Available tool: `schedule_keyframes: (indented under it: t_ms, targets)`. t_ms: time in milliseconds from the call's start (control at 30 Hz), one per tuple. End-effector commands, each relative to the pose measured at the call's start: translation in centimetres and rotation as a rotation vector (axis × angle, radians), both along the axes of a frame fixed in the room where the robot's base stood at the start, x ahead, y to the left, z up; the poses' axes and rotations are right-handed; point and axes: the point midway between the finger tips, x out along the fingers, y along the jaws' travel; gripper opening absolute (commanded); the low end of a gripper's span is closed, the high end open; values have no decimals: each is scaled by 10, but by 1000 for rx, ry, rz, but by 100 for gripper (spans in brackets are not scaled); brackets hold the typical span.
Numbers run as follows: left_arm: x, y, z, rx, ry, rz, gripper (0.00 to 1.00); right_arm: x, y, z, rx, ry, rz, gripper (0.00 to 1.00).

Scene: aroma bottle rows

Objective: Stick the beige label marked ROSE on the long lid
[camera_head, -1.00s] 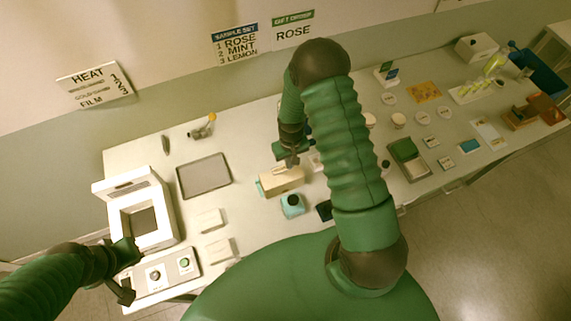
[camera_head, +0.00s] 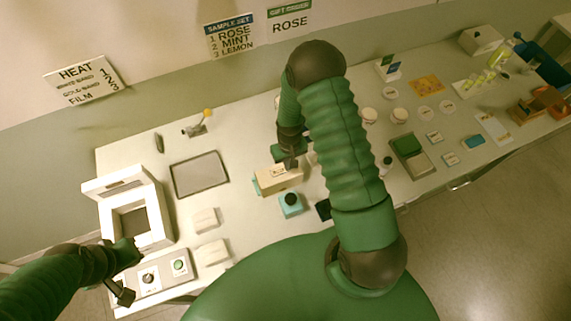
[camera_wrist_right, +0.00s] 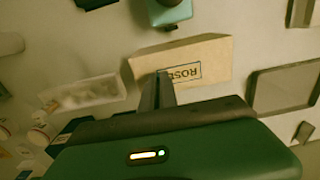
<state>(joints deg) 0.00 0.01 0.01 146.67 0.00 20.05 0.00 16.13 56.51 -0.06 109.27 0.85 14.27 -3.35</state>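The long box with its beige lid (camera_head: 288,182) stands mid-table, teal at its left end; the lid also shows in the right wrist view (camera_wrist_right: 215,55). A beige label marked ROSE with a dark border (camera_wrist_right: 187,72) appears against the lid's top, upside down in that view. My right gripper (camera_head: 290,164) is over the lid. Its fingers (camera_wrist_right: 161,74) look shut, their tips at the label's edge. Whether they pinch the label or only touch it cannot be told. My left gripper (camera_head: 124,272) is at the lower left, by the button panel; its fingers are unclear.
A teal bottle with a dark cap (camera_head: 291,203) stands just in front of the box. A grey tray (camera_head: 200,174) lies to the left, with a white heater box (camera_head: 130,210) beyond. Jars and cards crowd the right side.

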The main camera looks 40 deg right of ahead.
Motion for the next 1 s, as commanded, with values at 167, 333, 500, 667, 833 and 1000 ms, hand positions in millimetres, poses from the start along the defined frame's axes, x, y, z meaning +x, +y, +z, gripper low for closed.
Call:
schedule_keyframes:
  t_ms: [167,333,500,667,833,1000]
  targets:
    - [0,0,-1,0,0,0,0,0,4,0,-3,0,3,0]
    - [0,0,-3,0,0,0,0,1,7,-2,-6,0,3,0]
    - [0,0,-4,0,0,0,0,1,5,-4,-4,1,2,0]
    - [0,0,-6,0,0,0,0,1,3,-6,-2,0,2,0]
    - [0,0,-5,0,0,0,0,0,1,-6,-1,0,1,0]
    - [0,0,-6,0,0,0,0,0,2,-6,-4,2,1,0]
